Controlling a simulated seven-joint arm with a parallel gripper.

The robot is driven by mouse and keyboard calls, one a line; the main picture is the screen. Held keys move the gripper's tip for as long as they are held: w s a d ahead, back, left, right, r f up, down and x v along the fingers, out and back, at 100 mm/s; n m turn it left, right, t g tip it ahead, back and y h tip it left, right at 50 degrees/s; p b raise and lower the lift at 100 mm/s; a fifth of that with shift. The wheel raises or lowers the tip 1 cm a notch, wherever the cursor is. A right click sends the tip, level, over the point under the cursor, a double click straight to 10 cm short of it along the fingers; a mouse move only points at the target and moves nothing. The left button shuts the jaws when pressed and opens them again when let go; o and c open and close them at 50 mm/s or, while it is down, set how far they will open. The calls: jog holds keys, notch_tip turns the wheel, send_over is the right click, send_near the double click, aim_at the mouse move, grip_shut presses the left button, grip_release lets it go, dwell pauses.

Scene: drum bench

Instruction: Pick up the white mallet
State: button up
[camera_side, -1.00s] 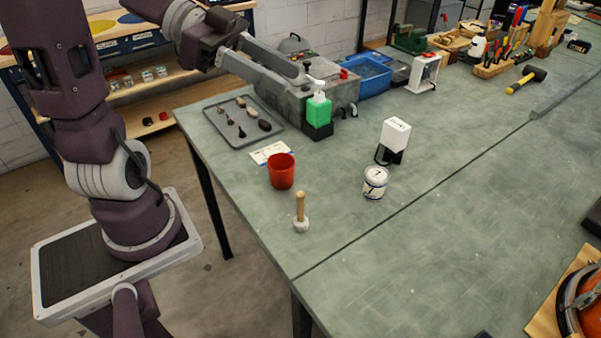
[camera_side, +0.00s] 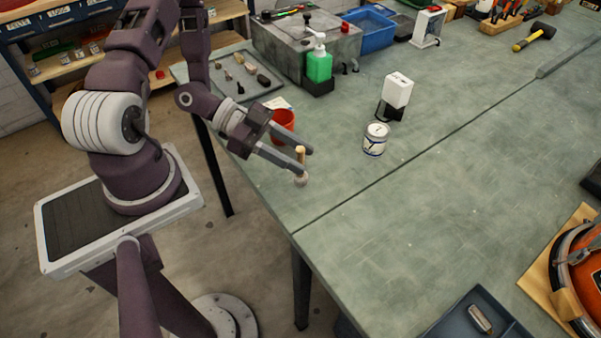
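The white mallet (camera_side: 301,181) stands upright on the green bench top, its pale head down and its wooden handle (camera_side: 300,152) up. It is close to the bench's front left edge. My gripper (camera_side: 306,164) reaches in from the left, low over the bench. It is open, with one finger on the far side of the handle and the other on the near side. The near finger overlaps the lower handle and top of the head in this view. I cannot tell whether either finger touches the mallet.
A red cup (camera_side: 284,122) stands just behind my gripper, partly hidden. A white labelled can (camera_side: 376,138) and a white box on a black stand (camera_side: 397,90) stand to the right. A green bottle (camera_side: 319,64) is farther back.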

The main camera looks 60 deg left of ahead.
jog(key=x, duration=0.4)
jog(key=shift+f, duration=0.1)
grip_shut()
